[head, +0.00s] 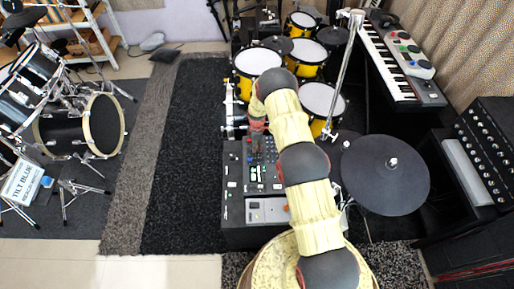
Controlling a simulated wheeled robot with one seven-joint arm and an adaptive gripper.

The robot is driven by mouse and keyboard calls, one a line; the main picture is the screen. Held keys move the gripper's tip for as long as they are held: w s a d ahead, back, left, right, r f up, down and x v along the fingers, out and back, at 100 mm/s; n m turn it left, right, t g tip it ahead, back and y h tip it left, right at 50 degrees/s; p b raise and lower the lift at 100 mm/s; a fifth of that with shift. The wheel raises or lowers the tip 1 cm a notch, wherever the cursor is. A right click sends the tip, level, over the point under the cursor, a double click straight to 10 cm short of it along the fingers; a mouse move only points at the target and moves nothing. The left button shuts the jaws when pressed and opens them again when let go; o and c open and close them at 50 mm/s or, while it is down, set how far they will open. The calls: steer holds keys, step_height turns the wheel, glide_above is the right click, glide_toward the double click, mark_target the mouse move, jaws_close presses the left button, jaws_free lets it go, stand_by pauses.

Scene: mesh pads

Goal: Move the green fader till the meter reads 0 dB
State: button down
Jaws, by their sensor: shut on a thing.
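My gripper (257,133) points down at the far end of a dark control desk (233,208), below the bend of my arm. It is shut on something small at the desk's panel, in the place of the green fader. The fader's cap is too small and too covered to make out. A small display with lit green marks (253,174) sits on the desk nearer to me and looks like the meter. Its reading is too small to read. My arm hides the desk's right part.
Yellow drums (257,60) stand just beyond the desk. A dark round drum pad (385,175) is to the right, with a keyboard (390,62) behind it. A black drum kit (80,125) stands at left. The dark carpet (185,170) left of the desk is clear.

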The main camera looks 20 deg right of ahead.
steer(key=shift+s+d, duration=0.15)
steer(key=shift+d, duration=0.2)
steer(key=c, duration=1.8)
jaws_free()
step_height(320, 180, up, 12)
stand_by(0.6)
